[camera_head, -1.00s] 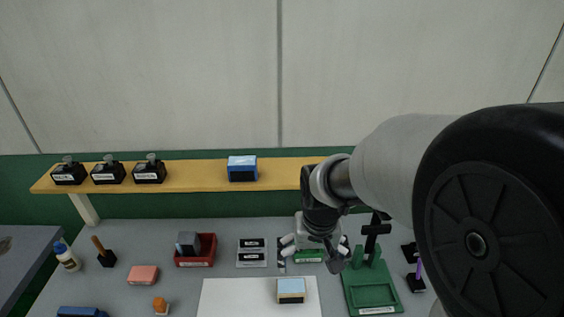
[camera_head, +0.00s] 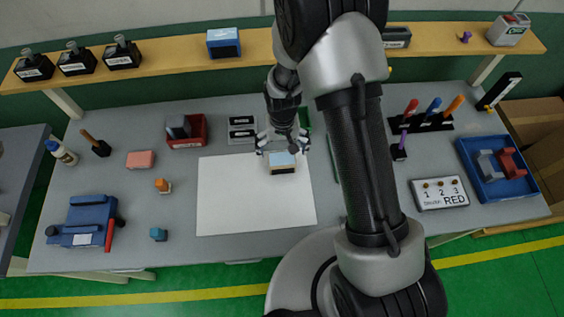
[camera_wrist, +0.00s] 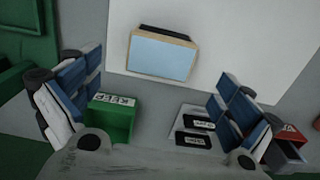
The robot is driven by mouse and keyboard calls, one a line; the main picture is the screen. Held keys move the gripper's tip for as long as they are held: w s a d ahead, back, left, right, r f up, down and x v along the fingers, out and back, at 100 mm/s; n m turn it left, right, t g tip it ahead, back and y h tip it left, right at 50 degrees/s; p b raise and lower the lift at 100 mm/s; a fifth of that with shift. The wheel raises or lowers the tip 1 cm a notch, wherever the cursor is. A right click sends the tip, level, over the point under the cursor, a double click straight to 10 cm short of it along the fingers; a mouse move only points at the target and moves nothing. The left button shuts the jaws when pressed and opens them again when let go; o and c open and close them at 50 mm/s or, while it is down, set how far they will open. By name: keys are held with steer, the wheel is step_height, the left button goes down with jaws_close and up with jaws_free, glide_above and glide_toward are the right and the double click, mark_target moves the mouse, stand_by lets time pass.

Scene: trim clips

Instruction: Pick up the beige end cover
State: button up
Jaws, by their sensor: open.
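A small beige block with a pale blue top face (camera_head: 283,163) lies on the far part of the white sheet; its beige edge fits the beige end cover. In the wrist view this piece (camera_wrist: 161,56) shows a beige rim around the blue face and a dark strip along one long side. My gripper (camera_head: 283,143) is open and empty, just beyond and above the piece, and hides a little of the bench there. In the wrist view my spread fingers (camera_wrist: 158,103) are apart from the piece, which lies ahead of them.
The white sheet (camera_head: 240,205) is otherwise clear. Near my fingers are a green box (camera_wrist: 112,118), a tray with two black labelled pieces (camera_wrist: 195,132) and a red bin (camera_head: 187,142). A yellow shelf (camera_head: 180,62) runs behind. A blue tray (camera_head: 497,170) stands at right.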

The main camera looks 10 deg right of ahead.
mark_target(282, 160)
steer(key=f, duration=0.6)
steer(key=shift+s+f, duration=0.2)
steer(key=shift+f, duration=0.1)
steer(key=shift+c, duration=0.5)
steer(key=c, duration=1.1)
